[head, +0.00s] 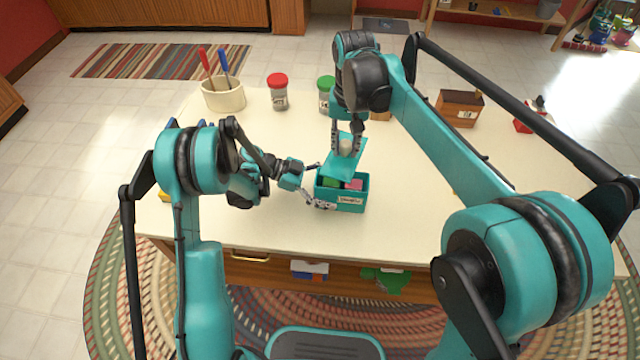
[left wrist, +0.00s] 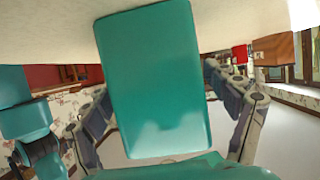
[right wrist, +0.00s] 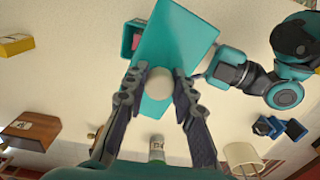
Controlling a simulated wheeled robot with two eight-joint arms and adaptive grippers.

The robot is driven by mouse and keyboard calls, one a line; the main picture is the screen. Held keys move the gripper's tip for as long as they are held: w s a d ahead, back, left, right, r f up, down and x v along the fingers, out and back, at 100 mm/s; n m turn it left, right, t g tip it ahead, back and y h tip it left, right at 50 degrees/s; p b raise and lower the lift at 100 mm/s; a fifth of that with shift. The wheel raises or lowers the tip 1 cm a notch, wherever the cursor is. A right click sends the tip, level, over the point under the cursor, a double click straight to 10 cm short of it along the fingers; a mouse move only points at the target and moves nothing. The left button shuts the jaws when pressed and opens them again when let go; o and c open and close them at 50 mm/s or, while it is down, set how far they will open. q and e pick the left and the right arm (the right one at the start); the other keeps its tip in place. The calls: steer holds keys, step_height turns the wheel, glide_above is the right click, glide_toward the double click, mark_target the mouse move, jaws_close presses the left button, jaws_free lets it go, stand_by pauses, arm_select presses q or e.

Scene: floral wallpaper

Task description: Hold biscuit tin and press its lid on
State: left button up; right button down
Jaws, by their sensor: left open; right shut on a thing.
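The biscuit tin (head: 350,203) is an open teal box with a pale label on its front, standing on the table. Green and pink contents show inside. The teal lid (head: 342,168) is above the tin, tilted and apart from the rim at the front. My right gripper (head: 346,147) is shut on the lid's pale round knob (right wrist: 160,84). My left gripper (head: 321,187) is open at the tin's left end, a finger on either side. In the left wrist view a teal face (left wrist: 155,80) fills the space between the fingers. In the right wrist view the lid (right wrist: 190,45) partly hides the tin (right wrist: 128,40).
A cream crock (head: 223,97) with red and blue handled tools stands at the back left. A red-lidded jar (head: 278,92) and a green-lidded jar (head: 325,96) stand behind the tin. A brown box (head: 459,108) is at the back right. The table right of the tin is mostly clear.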

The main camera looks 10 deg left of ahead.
arm_select(q)
steer(key=shift+d+f, duration=0.1)
steer(key=shift+d, duration=0.1)
steer(key=c, duration=1.4)
steer(key=o, duration=0.7)
steer(key=shift+c, duration=0.2)
steer(key=c, duration=0.5)
